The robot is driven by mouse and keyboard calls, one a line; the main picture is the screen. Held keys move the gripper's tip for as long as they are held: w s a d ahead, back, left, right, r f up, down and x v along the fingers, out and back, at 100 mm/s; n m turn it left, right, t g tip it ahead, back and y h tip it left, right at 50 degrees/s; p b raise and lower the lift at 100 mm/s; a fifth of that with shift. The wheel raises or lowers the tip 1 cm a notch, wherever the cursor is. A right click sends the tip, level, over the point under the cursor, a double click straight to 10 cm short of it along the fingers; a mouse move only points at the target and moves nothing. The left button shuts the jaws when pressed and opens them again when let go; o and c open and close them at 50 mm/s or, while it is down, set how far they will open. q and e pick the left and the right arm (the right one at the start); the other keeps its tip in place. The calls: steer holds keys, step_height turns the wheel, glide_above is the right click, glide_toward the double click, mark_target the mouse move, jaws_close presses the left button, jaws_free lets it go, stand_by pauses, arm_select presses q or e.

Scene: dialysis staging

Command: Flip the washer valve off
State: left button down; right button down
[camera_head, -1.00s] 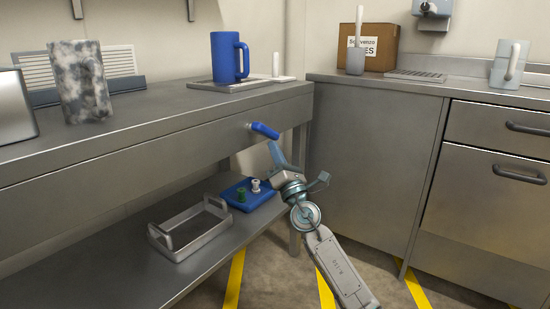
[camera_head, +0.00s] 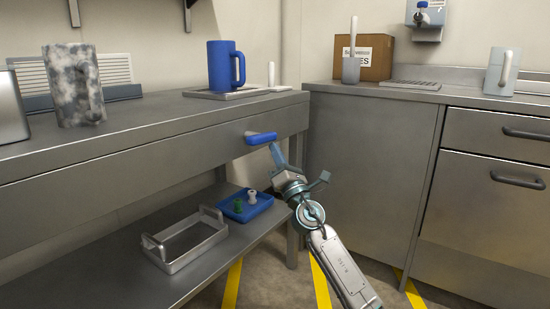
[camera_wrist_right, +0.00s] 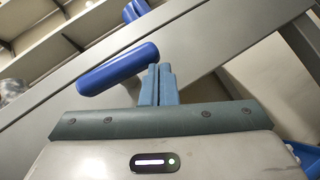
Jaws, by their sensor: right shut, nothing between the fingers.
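The washer valve appears to be the blue lever (camera_head: 261,138) on the front face of the left steel counter. It lies about level in the head view. In the right wrist view the lever (camera_wrist_right: 118,68) slants up to the right, its right end close to the fingertips. My right gripper (camera_head: 276,151) is shut and empty, just below the lever's right end. In the right wrist view its closed fingers (camera_wrist_right: 158,80) stand beside that end; I cannot tell whether they touch. My left gripper is not in view.
The left counter (camera_head: 150,128) carries a blue mug (camera_head: 221,68) and a mottled mug (camera_head: 72,88). The shelf below holds a metal frame tray (camera_head: 187,245) and a blue tray (camera_head: 262,205). A steel cabinet (camera_head: 365,170) stands to the right. Floor shows between.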

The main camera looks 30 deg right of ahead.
steer(key=shift+d+r, duration=0.2)
stand_by(0.6)
steer(key=s+d+f+b, duration=0.2)
steer(key=s+f+b, duration=0.4)
steer(key=f+b, duration=0.3)
step_height(320, 180, down, 2)
steer(key=shift+s+d+f, duration=0.15)
steer(key=shift+s+d, duration=0.05)
steer(key=shift+d, duration=0.15)
stand_by(0.3)
